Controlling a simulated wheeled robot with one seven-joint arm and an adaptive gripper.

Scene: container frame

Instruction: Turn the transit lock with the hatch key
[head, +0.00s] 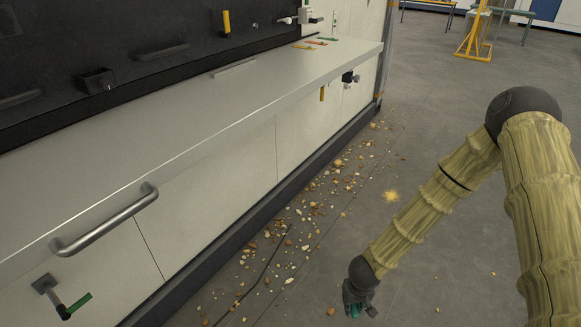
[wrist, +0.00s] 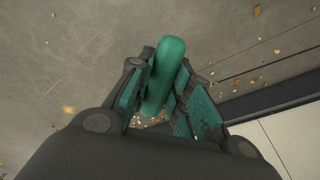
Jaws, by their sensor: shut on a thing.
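My gripper (head: 358,297) hangs low over the floor in front of the unit, at the bottom of the head view. In the wrist view my gripper (wrist: 168,100) is shut on a green rounded bar, which I take to be the handle of the hatch key (wrist: 163,75). The rest of the key is hidden by the fingers. I cannot tell for sure which fitting is the transit lock. A grey fitting with a green lever (head: 72,308) sits on the front panel at lower left, well apart from my gripper. A dark fitting (head: 349,77) sits at the panel's far end.
A long pale ledge (head: 190,110) runs along the unit, with a grey bar handle (head: 105,220) jutting out at near left. Coloured flat pieces lie at its far end. Small debris (head: 300,210) litters the floor along the base. The floor at right is mostly clear.

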